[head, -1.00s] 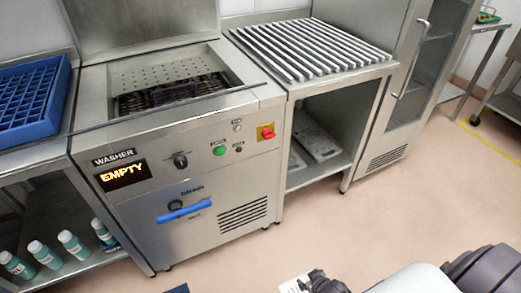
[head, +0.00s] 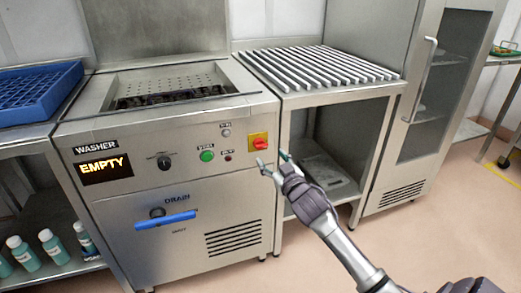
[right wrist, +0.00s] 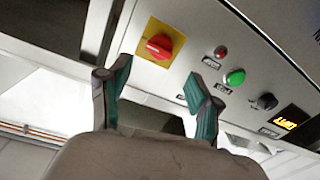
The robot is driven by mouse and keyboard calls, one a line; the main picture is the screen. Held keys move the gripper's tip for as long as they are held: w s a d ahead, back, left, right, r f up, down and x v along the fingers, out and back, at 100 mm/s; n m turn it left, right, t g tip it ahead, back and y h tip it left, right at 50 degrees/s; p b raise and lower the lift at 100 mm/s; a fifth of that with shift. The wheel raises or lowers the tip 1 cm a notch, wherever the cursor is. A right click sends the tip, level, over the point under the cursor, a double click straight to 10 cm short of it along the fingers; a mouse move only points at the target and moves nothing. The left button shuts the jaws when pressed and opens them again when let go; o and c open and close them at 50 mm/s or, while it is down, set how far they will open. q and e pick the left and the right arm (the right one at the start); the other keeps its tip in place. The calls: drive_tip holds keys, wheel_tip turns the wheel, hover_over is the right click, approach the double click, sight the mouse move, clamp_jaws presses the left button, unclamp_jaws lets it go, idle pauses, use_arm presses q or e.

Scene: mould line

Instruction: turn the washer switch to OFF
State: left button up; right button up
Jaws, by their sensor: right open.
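The washer (head: 105,215) is a steel cabinet with a sloped front panel and a display (head: 104,169) reading EMPTY. A red rotary switch on a yellow square plate (head: 259,142) sits at the panel's right end. In the right wrist view the red switch (right wrist: 159,46) shows beyond the fingers, its handle tilted in the picture. A black knob (head: 164,162) sits nearer the display. My right gripper (head: 274,163) is open and empty, just below and right of the red switch in the head view. It appears apart from it. Its fingers also show in the right wrist view (right wrist: 158,82). My left gripper is out of view.
A green button (head: 207,156) and small lamps lie left of the switch. A blue drain handle (head: 165,220) is on the lower front. A slatted steel table (head: 345,92) adjoins on the right, and a blue rack (head: 38,92) stands left. The floor at right is clear.

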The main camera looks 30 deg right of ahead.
sight(262, 147)
drive_tip(key=w, duration=0.4)
drive_tip(key=w+d+b, duration=0.1)
drive_tip(key=w, duration=0.1)
drive_tip(key=shift+w+d+f, duration=0.1)
drive_tip(key=shift+w, duration=0.2)
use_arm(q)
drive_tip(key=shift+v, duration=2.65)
use_arm(e)
drive_tip(key=shift+w+d, duration=0.15)
drive_tip(key=shift+w, duration=0.65)
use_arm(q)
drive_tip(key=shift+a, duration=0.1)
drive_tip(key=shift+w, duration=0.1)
use_arm(e)
drive_tip(key=c, duration=1)
